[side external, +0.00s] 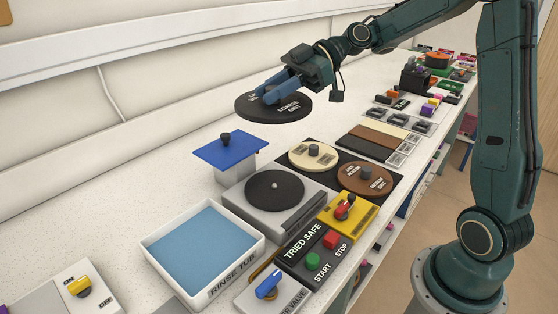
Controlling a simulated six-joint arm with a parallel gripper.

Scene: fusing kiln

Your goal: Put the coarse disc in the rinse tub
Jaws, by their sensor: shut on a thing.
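The coarse disc (300,107) is black with pale lettering, of which "COARSE GRIT" is legible. My gripper (272,92) is shut on it and holds it roughly level in the air, above and behind the grinder. The jaws hide part of its top. The rinse tub (255,254) is a white open box with its name on the front wall. It stands at the lower left of the disc and holds only a flat blue surface that looks like water.
A grey grinder with a black round plate (272,192) stands right of the tub. A blue panel (225,149) rises behind it. A cream disc (312,153) and a brown disc (364,175) lie on a black mat. A switch box with START and STOP buttons (332,239) is in front.

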